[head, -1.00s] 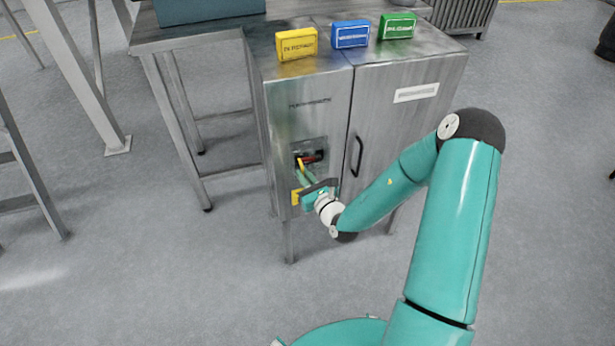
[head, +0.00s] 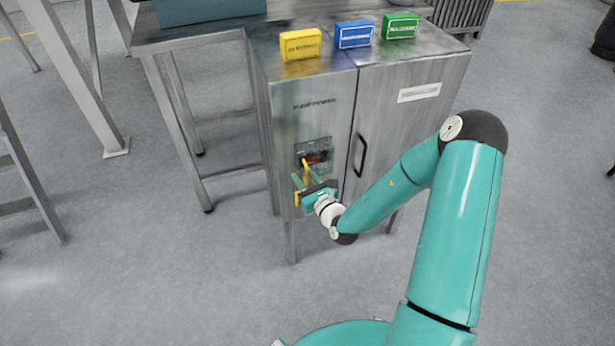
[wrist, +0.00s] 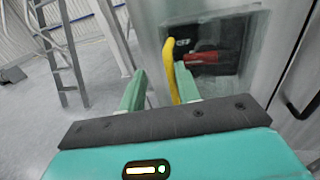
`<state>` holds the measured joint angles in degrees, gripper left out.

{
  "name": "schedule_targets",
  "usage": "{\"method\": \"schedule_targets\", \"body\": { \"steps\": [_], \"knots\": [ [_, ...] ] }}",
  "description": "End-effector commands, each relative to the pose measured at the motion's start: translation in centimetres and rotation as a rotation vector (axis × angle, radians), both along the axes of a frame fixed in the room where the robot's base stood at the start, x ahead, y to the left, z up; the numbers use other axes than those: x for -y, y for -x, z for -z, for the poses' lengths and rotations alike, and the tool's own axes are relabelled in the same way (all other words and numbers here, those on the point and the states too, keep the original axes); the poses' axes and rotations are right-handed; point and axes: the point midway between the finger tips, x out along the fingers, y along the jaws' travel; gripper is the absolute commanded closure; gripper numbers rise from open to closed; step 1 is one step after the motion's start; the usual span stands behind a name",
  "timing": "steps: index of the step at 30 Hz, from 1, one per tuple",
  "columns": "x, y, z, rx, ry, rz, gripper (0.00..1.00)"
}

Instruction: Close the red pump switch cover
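A red switch (wrist: 203,60) sits in a dark recess on the front of the grey cabinet; it also shows in the head view (head: 318,158). A curved yellow piece (wrist: 171,62), seemingly the edge or handle of the switch cover, stands out from the panel left of the red switch. It also shows in the head view (head: 306,171). My gripper (wrist: 158,82) is open, its two green fingers apart. The yellow piece appears between them, close to the right finger; whether they touch cannot be told. In the head view my gripper (head: 306,181) is just below the switch.
The cabinet (head: 410,125) has a right door with a dark handle (head: 360,155). Yellow (head: 300,44), blue (head: 354,34) and green (head: 400,26) boxes stand on top. A metal table (head: 190,40) adjoins on the left. The floor in front is clear.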

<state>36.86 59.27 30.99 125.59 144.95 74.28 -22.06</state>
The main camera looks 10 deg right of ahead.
Motion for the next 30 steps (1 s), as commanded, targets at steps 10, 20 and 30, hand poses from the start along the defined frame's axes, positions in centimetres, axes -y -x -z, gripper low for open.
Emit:
{"method": "schedule_targets", "body": {
  "steps": [10, 20, 30],
  "knots": [
    [-1.0, 0.0, -0.4, 0.009, -0.003, -0.017, 0.83],
    [-0.6, 0.9, -0.4, 0.010, -0.002, -0.015, 0.83],
    [2.0, 7.3, -0.2, 0.003, -0.002, -0.006, 0.83]
  ]
}}
